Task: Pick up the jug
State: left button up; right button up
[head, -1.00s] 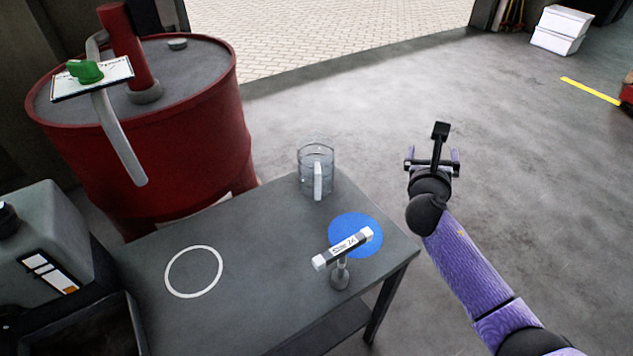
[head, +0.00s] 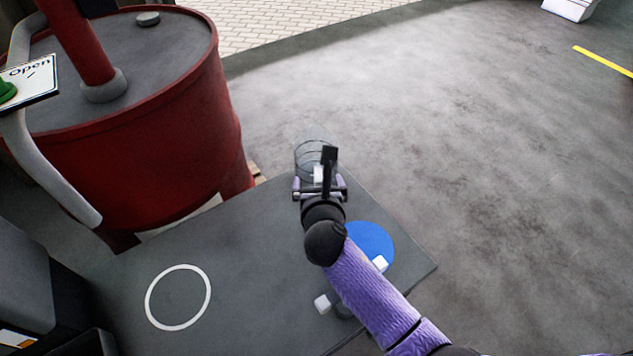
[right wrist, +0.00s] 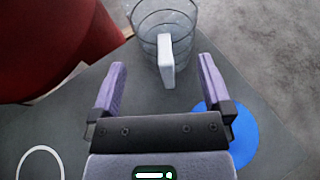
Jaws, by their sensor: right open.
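The clear jug (head: 312,153) stands upright at the far corner of the grey table (head: 240,235). In the right wrist view the jug (right wrist: 150,18) shows dark ring lines, and its pale handle (right wrist: 166,60) faces my gripper. My right gripper (head: 320,186) is open over the table, on the near side of the jug. In the right wrist view its two fingers (right wrist: 160,85) are spread, with the handle between and a little beyond their tips. The gripper hides the jug's lower part in the head view. My left gripper is not in view.
A red drum (head: 130,130) with a pipe and an "Open" sign (head: 30,78) stands left of the jug. A blue disc (head: 372,243) and a white ring (head: 150,300) mark the tabletop. My forearm partly hides a white-ended lever (head: 322,304).

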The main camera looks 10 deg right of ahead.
aim_at(318, 173)
jog(key=b+x, duration=0.1)
jog(key=x, duration=0.2)
jog(key=f+b+x, duration=0.1)
jog(key=b+x, duration=0.1)
jog(key=x, duration=0.1)
jog(key=shift+s+d+b, duration=0.2)
jog(key=shift+s+b, duration=0.05)
jog(key=shift+b, duration=0.05)
jog(key=shift+w+r, duration=0.15)
jog(key=shift+r, duration=0.1)
jog(key=shift+c, duration=0.3)
jog(key=c, duration=1.2)
grip_shut()
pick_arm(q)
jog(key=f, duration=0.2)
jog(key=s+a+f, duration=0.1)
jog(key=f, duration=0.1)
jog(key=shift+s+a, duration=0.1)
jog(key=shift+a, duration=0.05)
